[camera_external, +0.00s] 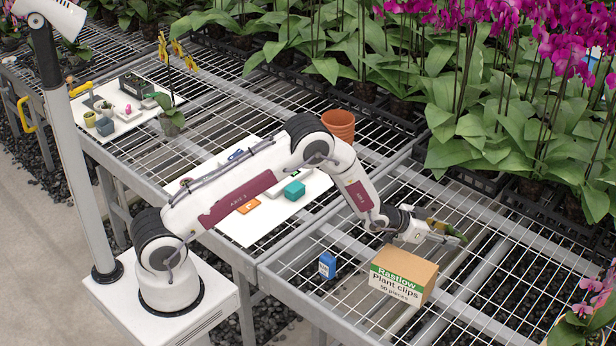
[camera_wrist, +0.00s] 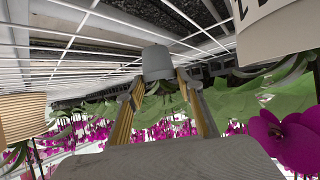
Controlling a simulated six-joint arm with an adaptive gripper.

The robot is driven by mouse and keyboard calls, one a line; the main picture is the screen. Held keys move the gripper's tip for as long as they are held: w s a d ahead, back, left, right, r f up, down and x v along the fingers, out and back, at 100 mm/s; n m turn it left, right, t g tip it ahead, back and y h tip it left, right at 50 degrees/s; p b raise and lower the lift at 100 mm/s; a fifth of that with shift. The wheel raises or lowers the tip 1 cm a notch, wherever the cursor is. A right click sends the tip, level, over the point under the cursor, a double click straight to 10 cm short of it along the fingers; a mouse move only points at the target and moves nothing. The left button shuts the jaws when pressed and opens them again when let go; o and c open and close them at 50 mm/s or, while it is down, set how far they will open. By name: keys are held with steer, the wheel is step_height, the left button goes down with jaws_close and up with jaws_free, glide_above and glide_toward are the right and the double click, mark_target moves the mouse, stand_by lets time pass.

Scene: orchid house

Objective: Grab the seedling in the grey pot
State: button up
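A small grey pot (camera_wrist: 157,62) shows in the wrist view, which is upside down here. Its base points up in the picture and dark green leaves (camera_wrist: 155,90) show below its rim. My gripper (camera_wrist: 161,77) has one fingertip at each side of the pot, close to its rim. I cannot tell whether the fingers press on it. In the external view my gripper (camera_external: 450,235) is low over the right bench, just behind the carton, with green-brown parts at its end. The pot is not clear there.
Terracotta pots (camera_external: 339,125) stand farther back. Tall orchids (camera_external: 480,130) line the back. A ridged tan pot (camera_wrist: 22,118) shows in the wrist view.

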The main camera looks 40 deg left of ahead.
steer(key=shift+r, duration=0.15)
step_height(320, 180, up, 10)
stand_by(1.0)
stand_by(0.5)
